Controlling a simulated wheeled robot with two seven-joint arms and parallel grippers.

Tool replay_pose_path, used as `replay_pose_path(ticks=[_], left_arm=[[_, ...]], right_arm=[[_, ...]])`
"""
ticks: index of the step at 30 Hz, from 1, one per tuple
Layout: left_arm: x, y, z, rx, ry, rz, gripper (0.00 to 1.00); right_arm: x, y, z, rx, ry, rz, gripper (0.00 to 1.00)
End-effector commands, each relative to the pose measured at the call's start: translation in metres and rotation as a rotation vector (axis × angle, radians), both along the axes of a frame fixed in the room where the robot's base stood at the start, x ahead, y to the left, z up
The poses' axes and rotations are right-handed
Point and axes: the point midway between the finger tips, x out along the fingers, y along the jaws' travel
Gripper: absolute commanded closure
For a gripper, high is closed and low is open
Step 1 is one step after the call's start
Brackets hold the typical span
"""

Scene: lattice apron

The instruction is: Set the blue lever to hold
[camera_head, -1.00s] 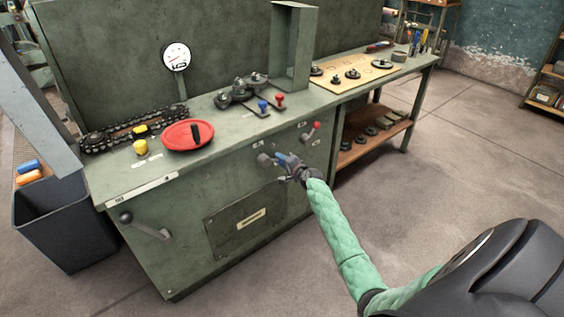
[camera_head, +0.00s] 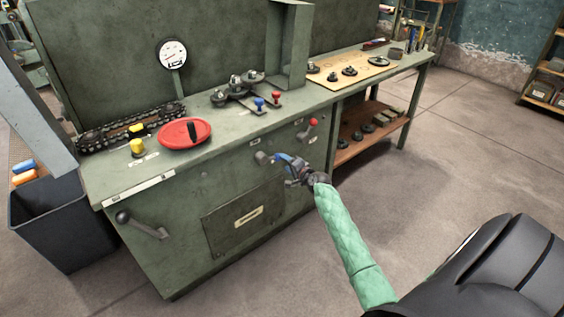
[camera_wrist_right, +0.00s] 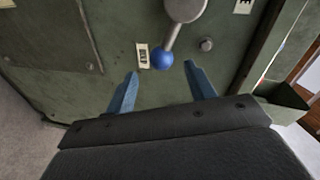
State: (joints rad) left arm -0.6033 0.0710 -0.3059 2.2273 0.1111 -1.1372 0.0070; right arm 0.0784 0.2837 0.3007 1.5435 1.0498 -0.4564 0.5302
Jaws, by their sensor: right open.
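The blue lever shows in the right wrist view as a grey rod with a blue ball (camera_wrist_right: 162,59) at its end, hanging from a round grey hub (camera_wrist_right: 185,8) on the green cabinet front. A small white label (camera_wrist_right: 143,56) is just left of the ball. My right gripper (camera_wrist_right: 162,82) is open, with its two blue fingers either side of the ball's line and the ball a little beyond the tips. In the head view my right gripper (camera_head: 285,162) is at the cabinet front and largely hides the lever. My left gripper is not in view.
A red-knobbed lever (camera_head: 313,123) is on the same front, to the right. A crank handle (camera_head: 140,224) sticks out at the lower left. The bench top holds a red disc (camera_head: 172,138), a chain and small blue and red knobs. The floor at right is clear.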

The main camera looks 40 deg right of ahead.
Motion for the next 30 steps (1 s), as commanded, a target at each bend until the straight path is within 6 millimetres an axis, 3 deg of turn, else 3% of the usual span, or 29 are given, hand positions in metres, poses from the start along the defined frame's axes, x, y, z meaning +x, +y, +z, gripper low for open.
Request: replay_pose_path(ticks=[8,30], left_arm=[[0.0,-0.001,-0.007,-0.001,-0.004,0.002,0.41],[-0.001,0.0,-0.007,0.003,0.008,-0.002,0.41]], right_arm=[[-0.021,-0.001,0.004,-0.001,0.0,0.0,0.46],[-0.023,0.004,-0.001,-0.055,0.023,0.036,0.46]])
